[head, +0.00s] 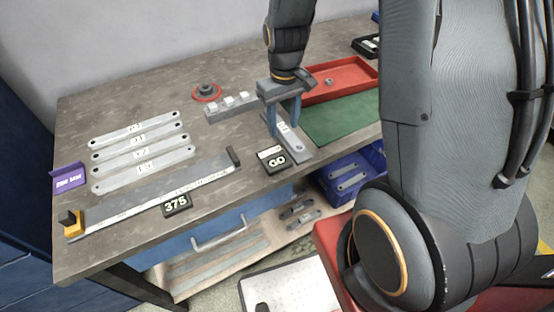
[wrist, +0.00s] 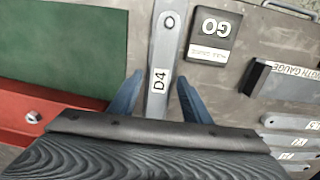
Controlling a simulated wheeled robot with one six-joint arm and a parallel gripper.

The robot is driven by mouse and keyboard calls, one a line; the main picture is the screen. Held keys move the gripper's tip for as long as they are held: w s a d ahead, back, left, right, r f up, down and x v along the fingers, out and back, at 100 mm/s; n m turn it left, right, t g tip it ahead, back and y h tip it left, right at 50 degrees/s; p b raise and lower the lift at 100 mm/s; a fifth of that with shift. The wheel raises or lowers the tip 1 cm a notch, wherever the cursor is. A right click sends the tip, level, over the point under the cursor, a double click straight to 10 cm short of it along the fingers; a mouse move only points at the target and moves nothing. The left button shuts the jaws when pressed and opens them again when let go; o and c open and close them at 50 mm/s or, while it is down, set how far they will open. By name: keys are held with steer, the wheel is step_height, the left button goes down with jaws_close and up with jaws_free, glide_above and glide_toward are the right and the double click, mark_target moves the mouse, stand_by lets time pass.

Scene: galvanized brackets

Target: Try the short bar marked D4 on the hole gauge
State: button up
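The short bar marked D4 (wrist: 163,52) is a light grey metal strip with a round hole near its far end. In the head view the bar (head: 291,143) lies near the table's front edge, beside the green mat. My gripper (wrist: 160,82) is open, its two blue fingers on either side of the bar with a gap at each side. In the head view my gripper (head: 284,128) reaches down over the bar's label end. A black GO block (wrist: 214,36) with a small white label stands beside the bar. I cannot tell whether a gauge plate lies under the bar.
A green mat (head: 338,119) and red tray (head: 352,83) lie right of the bar. A grey block with white pieces (head: 229,104) stands behind. Left are several long bars (head: 140,141), a length gauge (head: 150,192) and a 375 block (head: 176,204). A blue bin (head: 350,174) sits below.

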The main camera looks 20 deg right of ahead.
steer(key=shift+r, duration=0.1)
step_height(320, 180, up, 8)
steer(key=b, duration=0.1)
steer(key=shift+f, duration=0.2)
stand_by(0.4)
steer(key=shift+s, duration=0.1)
steer(key=s+m+t, duration=0.1)
steer(key=s+m, duration=0.1)
steer(key=s, duration=0.7)
steer(key=shift+s, duration=0.4)
steer(key=shift+a+r, duration=0.1)
stand_by(2.1)
